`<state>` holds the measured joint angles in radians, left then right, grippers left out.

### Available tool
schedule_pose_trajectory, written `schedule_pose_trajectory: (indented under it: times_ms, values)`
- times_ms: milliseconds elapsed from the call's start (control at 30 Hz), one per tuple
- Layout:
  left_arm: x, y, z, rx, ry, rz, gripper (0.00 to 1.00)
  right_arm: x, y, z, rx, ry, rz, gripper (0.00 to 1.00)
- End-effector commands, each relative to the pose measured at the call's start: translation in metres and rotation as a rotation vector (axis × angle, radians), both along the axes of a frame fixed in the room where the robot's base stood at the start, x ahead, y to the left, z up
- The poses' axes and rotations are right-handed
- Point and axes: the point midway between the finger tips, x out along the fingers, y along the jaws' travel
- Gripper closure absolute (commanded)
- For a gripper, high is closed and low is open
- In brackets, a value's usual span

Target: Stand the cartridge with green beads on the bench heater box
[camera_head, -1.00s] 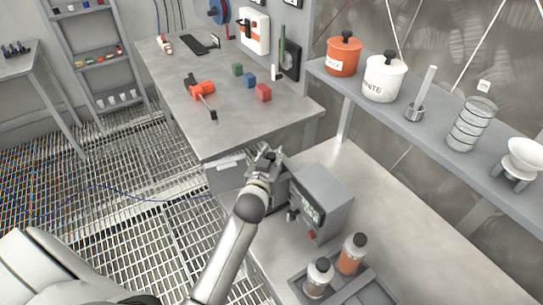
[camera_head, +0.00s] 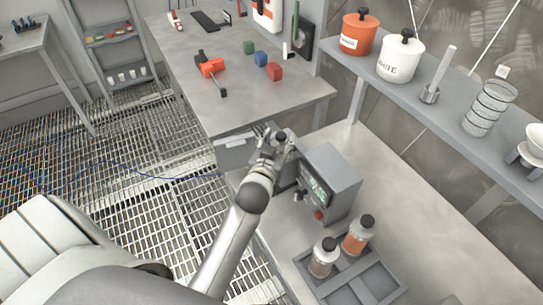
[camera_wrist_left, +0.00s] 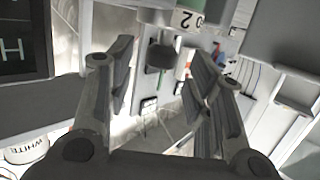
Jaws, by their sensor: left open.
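A grey box with a lit display (camera_head: 331,184), which looks like the heater box, stands on the near bench. My left gripper (camera_head: 280,140) is open beside its far-left edge. In the left wrist view, the open fingers (camera_wrist_left: 160,85) frame a black cap (camera_wrist_left: 160,56). Above it in the picture is a cartridge (camera_wrist_left: 208,10) with a white numbered label and green contents. My right gripper is not in view.
A grey tray (camera_head: 379,288) at the front holds a cartridge with orange contents (camera_head: 357,237) and a brownish one (camera_head: 323,258). A shelf on the right carries an orange jar (camera_head: 358,33) and a white jar (camera_head: 398,58). The far bench (camera_head: 240,112) has coloured blocks.

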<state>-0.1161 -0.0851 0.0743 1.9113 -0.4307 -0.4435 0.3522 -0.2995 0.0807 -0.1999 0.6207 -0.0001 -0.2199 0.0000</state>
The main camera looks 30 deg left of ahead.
Motion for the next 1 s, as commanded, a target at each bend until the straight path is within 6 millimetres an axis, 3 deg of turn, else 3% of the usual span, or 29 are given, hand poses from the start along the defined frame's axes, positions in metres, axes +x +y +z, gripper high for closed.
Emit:
schedule_pose_trajectory:
  times_ms: [200, 400, 867, 1000]
  values:
    - [-0.043, -0.011, 0.006, -0.002, 0.003, 0.000, 0.52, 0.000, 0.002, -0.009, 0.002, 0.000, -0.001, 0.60]
    - [-0.069, -0.018, 0.013, -0.001, 0.001, 0.000, 0.52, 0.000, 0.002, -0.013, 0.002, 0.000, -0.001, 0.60]
    - [-0.078, -0.020, 0.016, 0.001, 0.001, 0.000, 0.52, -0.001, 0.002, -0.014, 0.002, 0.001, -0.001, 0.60]
    - [-0.083, -0.022, 0.004, -0.004, 0.053, -0.008, 0.52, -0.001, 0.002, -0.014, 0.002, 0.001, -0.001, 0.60]
